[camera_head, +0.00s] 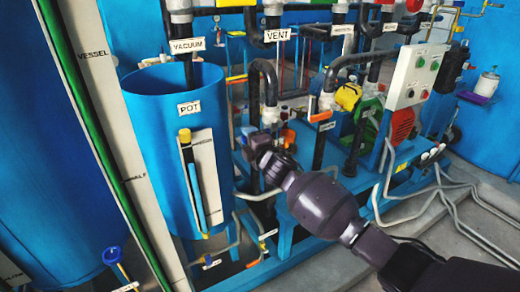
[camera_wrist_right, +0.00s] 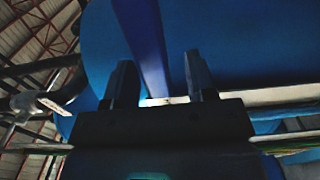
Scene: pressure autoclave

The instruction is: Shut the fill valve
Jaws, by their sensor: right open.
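No label that I can read says fill, so I cannot tell which valve is the fill valve. In the head view, an orange valve handle (camera_head: 287,137) sits close to the right of my right gripper (camera_head: 254,146), which is beside the blue pot (camera_head: 155,105). The gripper's fingers are hard to make out there. In the right wrist view, the right gripper (camera_wrist_right: 161,82) is open. A narrow blue bar (camera_wrist_right: 146,40) shows between and beyond its fingers; I cannot tell whether it is a handle, or whether they touch. My left gripper is out of view.
Black pipes (camera_head: 330,80) with white joints stand behind my right arm. A grey control box (camera_head: 413,75) with buttons is at the right. A blue funnel (camera_head: 113,256) is at the lower left. Grey hoses (camera_head: 440,190) run at the right, above bare floor.

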